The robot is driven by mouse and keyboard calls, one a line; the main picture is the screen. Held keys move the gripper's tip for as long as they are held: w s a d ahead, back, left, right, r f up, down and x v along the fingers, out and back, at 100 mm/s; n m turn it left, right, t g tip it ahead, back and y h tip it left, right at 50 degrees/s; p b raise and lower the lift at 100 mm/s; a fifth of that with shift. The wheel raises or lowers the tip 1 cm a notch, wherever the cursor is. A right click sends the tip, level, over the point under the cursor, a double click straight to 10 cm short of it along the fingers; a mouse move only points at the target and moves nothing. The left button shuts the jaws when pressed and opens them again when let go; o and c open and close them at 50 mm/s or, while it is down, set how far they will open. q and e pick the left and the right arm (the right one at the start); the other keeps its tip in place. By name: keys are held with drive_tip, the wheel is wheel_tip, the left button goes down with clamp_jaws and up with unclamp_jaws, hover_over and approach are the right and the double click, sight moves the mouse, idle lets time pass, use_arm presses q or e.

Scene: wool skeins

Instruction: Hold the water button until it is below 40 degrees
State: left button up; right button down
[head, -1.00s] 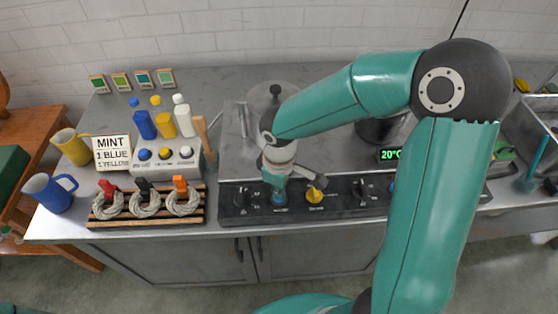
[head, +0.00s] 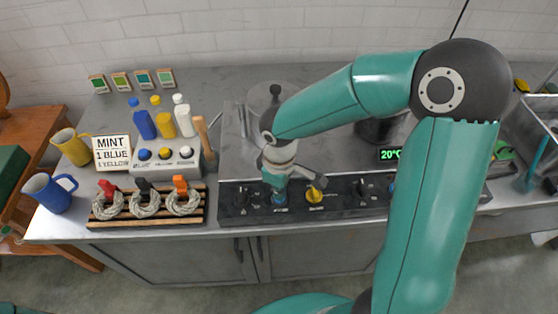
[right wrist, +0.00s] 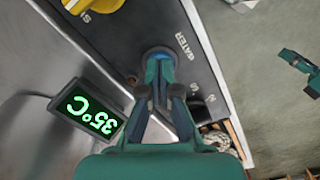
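The blue water button (right wrist: 158,56), labelled WATER, is on the dark control strip. It also shows in the head view (head: 279,199). My right gripper (right wrist: 159,80) is shut, pointing down with its fingertips at the button. They overlap it and seem to touch it; the exact contact is hidden. A green display (right wrist: 92,108) beside the strip reads 35°C, upside down in the right wrist view. In the head view my right arm hides this display.
A second display (head: 390,154) reads 20°C. A yellow knob (head: 314,195) sits right of the button. The skein rack (head: 147,220), dye bottles (head: 166,123), MINT card (head: 113,153) and blue jug (head: 49,192) stand to the left. A lidded pot (head: 262,98) is behind my right arm.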

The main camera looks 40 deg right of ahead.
wheel_tip(320, 180, up, 7)
drive_tip(key=p, duration=0.5)
use_arm(q)
wheel_tip(320, 180, up, 5)
drive_tip(key=shift+r, duration=0.15)
drive_tip(key=shift+s, duration=0.1)
use_arm(e)
drive_tip(key=shift+s, duration=0.1)
